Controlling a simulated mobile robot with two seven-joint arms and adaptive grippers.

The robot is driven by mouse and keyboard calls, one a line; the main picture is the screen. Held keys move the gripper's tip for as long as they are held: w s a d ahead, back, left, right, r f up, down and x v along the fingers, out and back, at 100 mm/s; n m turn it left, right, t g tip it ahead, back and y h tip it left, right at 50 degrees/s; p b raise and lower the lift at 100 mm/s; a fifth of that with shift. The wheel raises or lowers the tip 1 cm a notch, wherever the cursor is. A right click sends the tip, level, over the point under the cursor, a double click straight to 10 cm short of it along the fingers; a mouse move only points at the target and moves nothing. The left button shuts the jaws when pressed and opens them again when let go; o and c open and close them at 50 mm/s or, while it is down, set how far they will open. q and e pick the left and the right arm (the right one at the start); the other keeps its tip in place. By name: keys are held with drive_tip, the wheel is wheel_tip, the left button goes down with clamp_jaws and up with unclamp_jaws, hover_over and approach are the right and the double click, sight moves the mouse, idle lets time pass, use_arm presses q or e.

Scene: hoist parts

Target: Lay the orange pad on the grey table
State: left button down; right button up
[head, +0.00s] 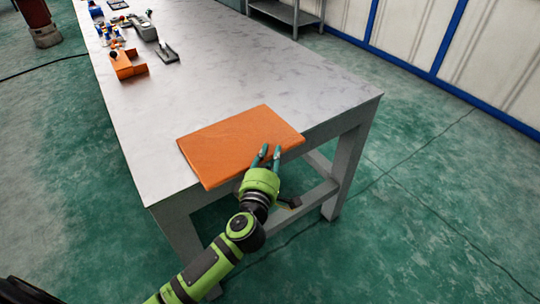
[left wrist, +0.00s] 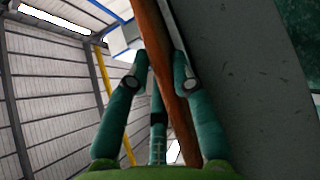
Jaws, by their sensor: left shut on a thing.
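The orange pad (head: 235,140) is a flat rectangular slab over the near end of the grey table (head: 270,70). Its near edge reaches to the table's front edge or slightly past it. My left gripper (head: 269,153) is shut on the pad's near right edge. In the left wrist view the pad shows edge-on as a brown-orange strip (left wrist: 166,75) between the fingers, with the grey table surface (left wrist: 240,90) close along its right side. I cannot tell whether the pad touches the tabletop or is held just above it. My right gripper is not in view.
At the table's far left stand an orange bracket-like part (head: 128,66), a grey part (head: 166,52) and several small coloured pieces. The tabletop between them and the pad is clear. A grey shelf (head: 285,13) stands by the wall behind.

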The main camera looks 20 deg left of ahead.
use_arm(q)
drive_tip(key=c, duration=1.1)
unclamp_jaws()
drive_tip(key=shift+f, duration=0.1)
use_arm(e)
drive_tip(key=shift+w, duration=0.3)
use_arm(q)
drive_tip(key=shift+o, duration=0.2)
